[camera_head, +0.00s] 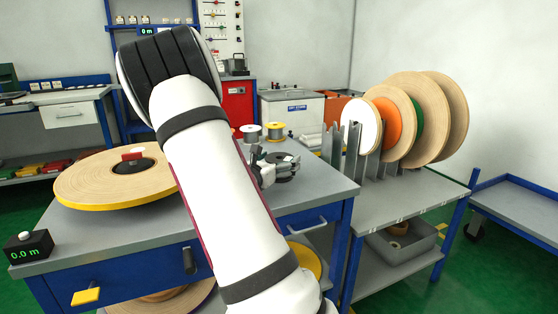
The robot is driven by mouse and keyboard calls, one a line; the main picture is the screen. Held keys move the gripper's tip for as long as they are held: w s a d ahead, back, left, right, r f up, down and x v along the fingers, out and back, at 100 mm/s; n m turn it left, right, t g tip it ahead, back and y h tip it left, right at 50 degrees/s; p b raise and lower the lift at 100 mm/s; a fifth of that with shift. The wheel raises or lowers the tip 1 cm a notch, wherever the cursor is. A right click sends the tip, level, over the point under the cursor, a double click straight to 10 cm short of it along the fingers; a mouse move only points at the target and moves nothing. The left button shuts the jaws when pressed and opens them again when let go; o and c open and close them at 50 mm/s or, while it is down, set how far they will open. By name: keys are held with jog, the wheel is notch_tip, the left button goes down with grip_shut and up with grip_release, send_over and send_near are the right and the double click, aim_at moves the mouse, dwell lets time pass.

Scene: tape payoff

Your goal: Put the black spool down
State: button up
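The black spool (285,168) is at the right part of the grey workbench top (318,180), in the head view. My gripper (268,170) is right at the spool's left side, with its grey fingers against or around it. The fingers and the dark spool overlap in the picture, so I cannot tell whether they are closed on it. I also cannot tell whether the spool rests on the bench or is just above it. My white arm covers the middle of the bench.
A large tan reel (95,190) lies flat on the bench's left, behind a black counter box (27,247). Two small spools, white (251,132) and yellowish (275,130), stand behind the black spool. A rack of upright discs (400,120) stands to the right.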

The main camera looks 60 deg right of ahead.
dwell(0.3)
jog(key=shift+a+r, duration=0.1)
jog(key=shift+r, duration=0.1)
jog(key=a+p, duration=0.1)
jog(key=a, duration=0.3)
jog(key=a+p, duration=0.1)
jog(key=a, duration=0.2)
jog(key=s+a+p, duration=0.1)
jog(key=a, duration=0.3)
jog(key=shift+a, duration=0.35)
jog(key=s+a+r+m+g+y, duration=0.35)
jog(key=s+m, duration=0.25)
jog(key=s, duration=0.2)
jog(key=s+a+r+m+g+y, duration=0.2)
jog(key=s+a+m+g+y, duration=0.1)
jog(key=s+a+m, duration=0.3)
jog(key=s+a+m+t+y, duration=0.2)
jog(key=s+a+y, duration=0.4)
jog(key=a, duration=0.6)
jog(key=s+a+m+t+y, duration=0.3)
jog(key=s+a+m+y, duration=0.2)
jog(key=a, duration=0.8)
jog(key=s, duration=0.2)
jog(key=shift+s+a+f+y, duration=0.15)
jog(key=shift+s+a+y, duration=0.05)
jog(key=shift+s+y, duration=0.2)
